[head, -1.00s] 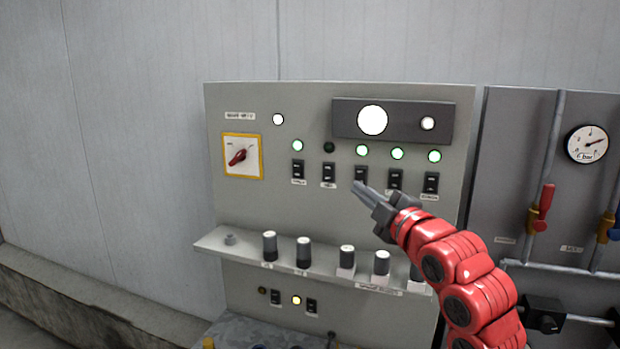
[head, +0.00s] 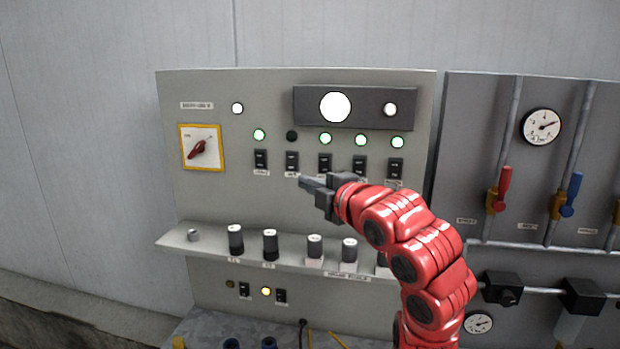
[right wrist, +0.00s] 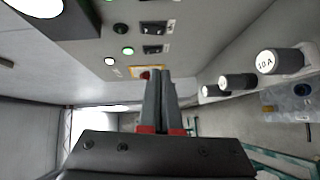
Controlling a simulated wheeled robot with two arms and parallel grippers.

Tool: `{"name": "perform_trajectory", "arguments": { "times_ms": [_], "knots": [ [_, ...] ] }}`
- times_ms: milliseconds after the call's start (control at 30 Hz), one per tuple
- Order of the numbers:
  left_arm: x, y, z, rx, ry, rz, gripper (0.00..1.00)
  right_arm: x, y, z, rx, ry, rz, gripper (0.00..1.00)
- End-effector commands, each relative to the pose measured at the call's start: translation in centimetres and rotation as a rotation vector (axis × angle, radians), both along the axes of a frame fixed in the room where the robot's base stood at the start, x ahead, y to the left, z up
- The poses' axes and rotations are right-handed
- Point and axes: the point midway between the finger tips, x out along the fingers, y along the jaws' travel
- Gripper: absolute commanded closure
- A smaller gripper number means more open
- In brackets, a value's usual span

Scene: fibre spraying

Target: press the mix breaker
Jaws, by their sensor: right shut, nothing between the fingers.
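A row of several black breaker switches sits on the grey panel (head: 240,205). The second switch from the left (head: 292,161) is under a dark lamp (head: 292,136); the other lamps in the row glow green. The labels are too small to read, so I cannot tell by text which is the mix breaker. My right gripper (head: 303,183) is shut and empty, its tips pointing left just below the second switch. Contact with the panel cannot be told. In the right wrist view the shut fingers (right wrist: 158,76) show, with the second switch (right wrist: 153,27) above them. My left gripper is out of view.
A red rotary switch (head: 199,148) with a yellow frame is at the left. Pipes with a red valve handle (head: 503,180) and a gauge (head: 541,126) stand on the right.

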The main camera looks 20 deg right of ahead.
Motion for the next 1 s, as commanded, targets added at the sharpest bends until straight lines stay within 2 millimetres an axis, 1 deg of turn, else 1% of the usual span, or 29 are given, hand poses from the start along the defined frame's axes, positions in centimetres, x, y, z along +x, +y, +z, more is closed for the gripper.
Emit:
{"name": "perform_trajectory", "arguments": {
  "times_ms": [33,200,333,400,500,700,1000],
  "knots": [
    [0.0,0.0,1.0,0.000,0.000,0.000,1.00,1.1,0.3,0.2,0.002,0.008,0.002,1.00],
    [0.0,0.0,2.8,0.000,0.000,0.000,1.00,4.7,1.2,-0.1,0.001,0.006,0.003,1.00],
    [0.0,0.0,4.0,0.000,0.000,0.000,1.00,7.3,1.6,-0.3,0.001,0.005,0.001,1.00],
    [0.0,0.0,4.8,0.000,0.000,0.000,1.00,8.2,0.6,-0.4,0.001,0.004,-0.002,1.00],
    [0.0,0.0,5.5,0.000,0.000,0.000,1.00,9.2,-0.2,-0.8,0.000,0.004,-0.002,1.00],
    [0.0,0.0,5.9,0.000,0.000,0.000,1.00,10.1,-0.8,-1.1,-0.002,-0.002,0.000,1.00],
    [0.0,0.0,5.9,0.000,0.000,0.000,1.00,10.2,-0.8,-1.2,-0.002,-0.002,0.000,1.00]
  ]
}}
